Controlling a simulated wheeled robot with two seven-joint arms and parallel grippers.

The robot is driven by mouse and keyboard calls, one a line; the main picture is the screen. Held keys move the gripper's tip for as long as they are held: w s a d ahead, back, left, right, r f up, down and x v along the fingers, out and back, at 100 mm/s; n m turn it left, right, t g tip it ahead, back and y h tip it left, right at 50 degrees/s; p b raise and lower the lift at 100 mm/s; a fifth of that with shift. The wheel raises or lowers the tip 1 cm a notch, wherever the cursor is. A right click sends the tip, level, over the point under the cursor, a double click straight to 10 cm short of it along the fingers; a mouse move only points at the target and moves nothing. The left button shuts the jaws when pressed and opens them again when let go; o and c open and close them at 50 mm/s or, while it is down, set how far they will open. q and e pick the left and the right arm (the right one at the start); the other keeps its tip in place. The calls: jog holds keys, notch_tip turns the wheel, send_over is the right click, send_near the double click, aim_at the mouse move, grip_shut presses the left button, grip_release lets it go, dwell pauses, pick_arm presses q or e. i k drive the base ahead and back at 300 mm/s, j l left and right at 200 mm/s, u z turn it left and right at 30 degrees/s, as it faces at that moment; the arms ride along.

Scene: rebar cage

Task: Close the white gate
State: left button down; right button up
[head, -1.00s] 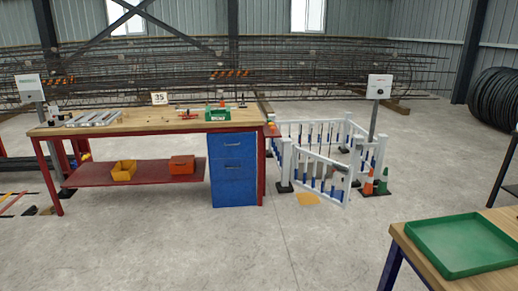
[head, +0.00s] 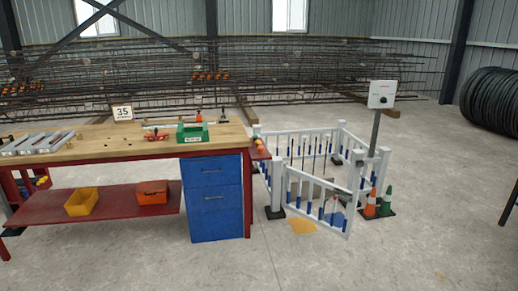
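The white gate (head: 317,201) is a slatted panel with blue lower bars, in the front side of a small white fence (head: 300,145). It stands ajar. Its left end is at the white post (head: 276,185) beside the workbench, and its right end swings out toward me, apart from the right post (head: 381,170). A gap shows between the gate's free end and that post. Neither of my grippers shows in the head view.
A wooden workbench (head: 100,142) with a blue drawer cabinet (head: 217,200) stands left of the fence. Orange (head: 370,203) and green (head: 387,200) cones stand by the right post. A yellow patch (head: 301,225) lies before the gate. The floor (head: 330,265) in front is clear.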

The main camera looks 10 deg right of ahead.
aim_at(345, 234)
jog(key=i+j, duration=0.1)
jog(key=i, duration=1.3)
jog(key=i+l+z, duration=0.1)
jog(key=i+z, duration=0.85)
jog(key=i+l+z, duration=0.1)
jog(key=z, duration=0.25)
jog(key=i+z, duration=0.5)
jog(key=z, duration=0.15)
jog(key=i+l+z, duration=0.15)
jog(key=i, duration=0.15)
